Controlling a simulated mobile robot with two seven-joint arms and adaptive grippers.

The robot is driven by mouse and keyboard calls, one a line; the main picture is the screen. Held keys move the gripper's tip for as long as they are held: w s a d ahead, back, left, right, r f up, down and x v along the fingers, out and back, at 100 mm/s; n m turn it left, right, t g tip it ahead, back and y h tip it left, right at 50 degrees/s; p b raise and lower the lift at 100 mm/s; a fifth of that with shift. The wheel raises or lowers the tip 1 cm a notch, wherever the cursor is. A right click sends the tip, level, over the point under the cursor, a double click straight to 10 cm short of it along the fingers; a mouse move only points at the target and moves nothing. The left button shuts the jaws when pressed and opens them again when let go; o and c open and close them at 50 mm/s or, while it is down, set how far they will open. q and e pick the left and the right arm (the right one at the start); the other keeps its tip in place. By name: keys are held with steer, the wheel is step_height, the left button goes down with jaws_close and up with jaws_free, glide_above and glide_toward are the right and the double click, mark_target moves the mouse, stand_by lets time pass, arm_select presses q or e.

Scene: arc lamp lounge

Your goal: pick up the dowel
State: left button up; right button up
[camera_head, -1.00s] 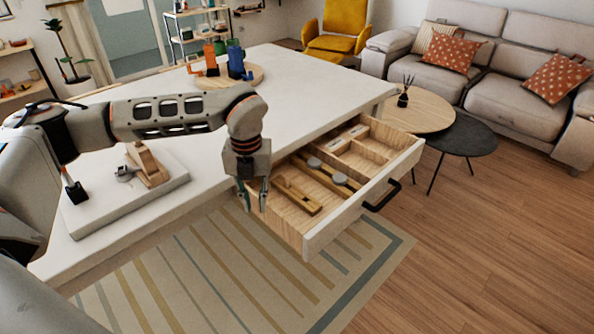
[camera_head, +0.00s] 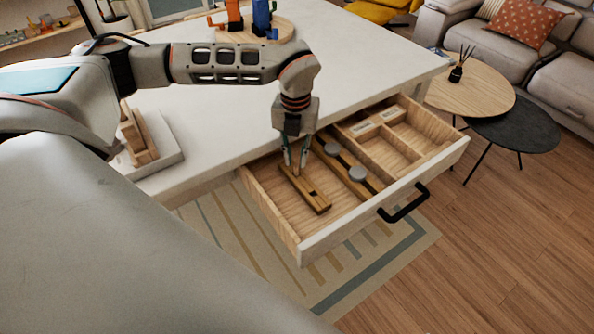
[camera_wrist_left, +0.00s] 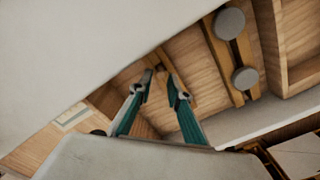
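A narrow wooden piece with a dark slot near its front end (camera_head: 318,203) lies in the left compartment of the open drawer (camera_head: 366,222). I cannot tell whether it is the dowel itself or a holder for it. My left gripper (camera_head: 296,168) points down into the drawer over the far end of this piece. Its two fingers are apart, with no clear grip on anything. In the left wrist view the teal-sided fingers (camera_wrist_left: 159,84) show a gap between their tips, with wood behind. Contact cannot be told. My right gripper is out of view.
A longer wooden strip with two grey round discs (camera_head: 358,174) lies just right. Drawer walls and dividers stand close around the fingers. A white tray with wooden blocks (camera_head: 137,137) is on the white table (camera_head: 225,125). A black handle (camera_head: 403,202) juts from the drawer front.

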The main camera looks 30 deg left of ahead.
mark_target(296, 166)
arm_select(q)
step_height(296, 166, down, 4)
steer(key=shift+f, duration=0.1)
jaws_close()
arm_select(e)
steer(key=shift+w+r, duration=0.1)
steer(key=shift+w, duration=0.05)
arm_select(q)
steer(key=shift+w, duration=0.1)
